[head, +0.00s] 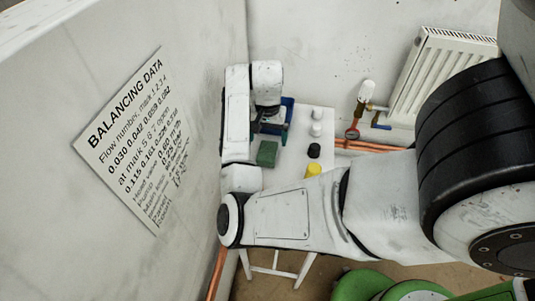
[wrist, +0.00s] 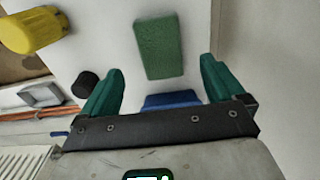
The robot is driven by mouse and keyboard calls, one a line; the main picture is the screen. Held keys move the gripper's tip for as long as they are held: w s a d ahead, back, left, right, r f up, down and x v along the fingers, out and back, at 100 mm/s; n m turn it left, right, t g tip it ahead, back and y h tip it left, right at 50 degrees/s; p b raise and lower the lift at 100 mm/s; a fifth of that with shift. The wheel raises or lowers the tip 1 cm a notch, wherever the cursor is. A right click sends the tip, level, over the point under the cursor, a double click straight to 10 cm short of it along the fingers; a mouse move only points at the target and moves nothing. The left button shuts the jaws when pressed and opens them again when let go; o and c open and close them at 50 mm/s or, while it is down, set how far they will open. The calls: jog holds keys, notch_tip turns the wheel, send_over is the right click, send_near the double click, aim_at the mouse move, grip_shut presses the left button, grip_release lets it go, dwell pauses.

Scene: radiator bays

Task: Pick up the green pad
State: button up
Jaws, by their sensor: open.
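The green pad (head: 267,153) is a flat block lying on the white table (head: 289,165). In the wrist view the pad (wrist: 160,47) shows in full, slightly tilted, beyond my fingertips and roughly centred between them. My gripper (wrist: 160,80) is open, with its two green fingers spread wider than the pad and nothing between them at their level but table and a blue edge. In the head view my gripper (head: 271,128) hangs just behind the pad, partly hidden by my arm. I cannot tell its exact height.
A wall is close on the left. A radiator (head: 440,70), valve and copper pipes are on the right.

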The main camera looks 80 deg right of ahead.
aim_at(267, 151)
jog(key=shift+a+f+p, duration=0.2)
jog(key=shift+f+p, duration=0.2)
jog(key=shift+f, duration=2.55)
jog(key=c, duration=1.1)
jog(key=shift+r, duration=0.1)
jog(key=shift+r, duration=0.45)
jog(key=s+a+r, duration=0.2)
jog(key=a+r, duration=0.1)
jog(key=r, duration=0.1)
jog(key=s+a+r+p, duration=0.1)
jog(key=s+a+r, duration=0.2)
jog(key=a+r, duration=0.1)
jog(key=s+a+r+p, duration=0.1)
jog(key=s+a+r, duration=0.2)
jog(key=a+r, duration=0.1)
jog(key=shift+a, duration=0.25)
